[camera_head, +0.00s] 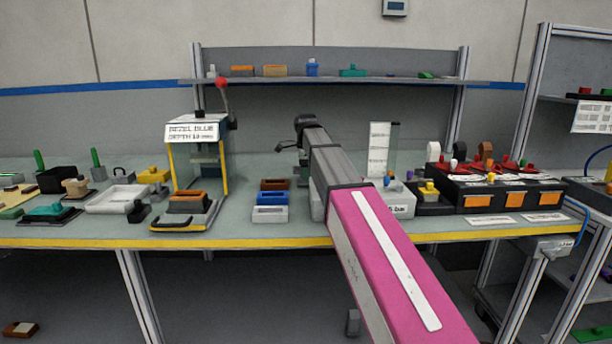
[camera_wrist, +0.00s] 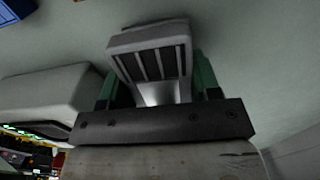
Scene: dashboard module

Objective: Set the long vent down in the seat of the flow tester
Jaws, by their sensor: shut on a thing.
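My gripper (camera_wrist: 155,82) shows in the wrist view with its two green fingers shut on the long vent (camera_wrist: 150,62). The vent is a grey piece with dark slots along its face, held above the pale surface and seen at a slant. In the head view my magenta arm reaches over the bench and largely hides the gripper and the vent. Behind and right of the arm stands what looks like the flow tester, a white base (camera_head: 401,207) with a tall white label panel (camera_head: 379,150). Its seat is hidden by my arm.
In the wrist view a grey rounded block (camera_wrist: 45,95) sits left of the gripper.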

